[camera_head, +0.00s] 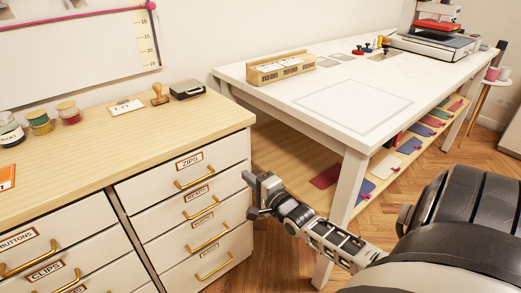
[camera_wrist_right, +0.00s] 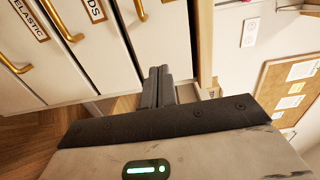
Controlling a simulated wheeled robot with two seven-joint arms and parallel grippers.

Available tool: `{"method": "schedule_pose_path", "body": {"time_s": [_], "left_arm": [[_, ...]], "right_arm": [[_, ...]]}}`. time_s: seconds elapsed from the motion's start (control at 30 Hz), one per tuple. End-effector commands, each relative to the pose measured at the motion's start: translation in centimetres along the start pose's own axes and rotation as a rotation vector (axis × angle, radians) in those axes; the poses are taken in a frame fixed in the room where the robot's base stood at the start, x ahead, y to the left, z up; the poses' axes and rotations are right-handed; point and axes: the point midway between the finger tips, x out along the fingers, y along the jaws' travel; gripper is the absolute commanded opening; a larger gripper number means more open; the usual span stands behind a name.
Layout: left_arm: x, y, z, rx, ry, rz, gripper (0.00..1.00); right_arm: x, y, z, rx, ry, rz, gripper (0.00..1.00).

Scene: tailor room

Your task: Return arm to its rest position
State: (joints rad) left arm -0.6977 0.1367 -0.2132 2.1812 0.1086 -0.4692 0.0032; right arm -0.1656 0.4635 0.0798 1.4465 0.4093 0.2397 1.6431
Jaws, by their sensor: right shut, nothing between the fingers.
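My right gripper (camera_head: 252,195) is in front of the gap between the drawer cabinet and the white table in the head view. Its dark fingers (camera_wrist_right: 159,85) are together in the right wrist view, with nothing between them. They point toward the cabinet's drawer fronts and its right edge. My right arm (camera_head: 325,235) comes in from the lower right. My left gripper does not show in either view.
The wooden-topped drawer cabinet (camera_head: 100,165) stands at the left, with brass handles (camera_head: 195,178). The white table (camera_head: 440,85) stands behind and right, with a lower shelf (camera_head: 275,150) of coloured pieces. A stool (camera_head: 490,85) is far right. Wooden floor (camera_head: 400,205) shows between.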

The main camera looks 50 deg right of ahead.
Motion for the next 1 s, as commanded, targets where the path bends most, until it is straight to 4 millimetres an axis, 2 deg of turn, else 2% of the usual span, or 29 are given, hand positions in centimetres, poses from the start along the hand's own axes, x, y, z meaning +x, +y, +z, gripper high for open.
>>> {"method": "schedule_pose_path", "body": {"time_s": [0.1,0.2,0.53,0.63,0.67,0.77,0.9,1.0], "left_arm": [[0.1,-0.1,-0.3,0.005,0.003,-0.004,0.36],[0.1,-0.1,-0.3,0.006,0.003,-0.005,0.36],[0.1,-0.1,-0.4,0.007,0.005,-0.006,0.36],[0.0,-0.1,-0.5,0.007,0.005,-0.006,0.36],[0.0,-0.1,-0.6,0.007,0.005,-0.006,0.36],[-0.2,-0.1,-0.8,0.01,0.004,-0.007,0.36],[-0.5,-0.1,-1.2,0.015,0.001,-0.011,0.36],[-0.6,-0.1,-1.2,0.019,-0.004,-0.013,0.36]], "right_arm": [[-2.0,0.1,0.0,0.001,0.001,0.003,0.0],[-2.9,0.1,0.0,0.0,0.001,0.001,0.0],[-3.5,0.0,0.0,-0.001,0.001,0.001,0.0],[-3.9,0.6,1.1,-0.043,-0.017,0.025,0.0],[-4.2,0.9,1.9,-0.074,-0.03,0.04,0.0],[-6.2,2.4,6.1,-0.257,-0.108,0.117,0.0],[-11.1,4.3,14.3,-0.66,-0.306,0.223,0.0],[-14.8,4.5,19.2,-0.95,-0.461,0.245,0.0]]}}
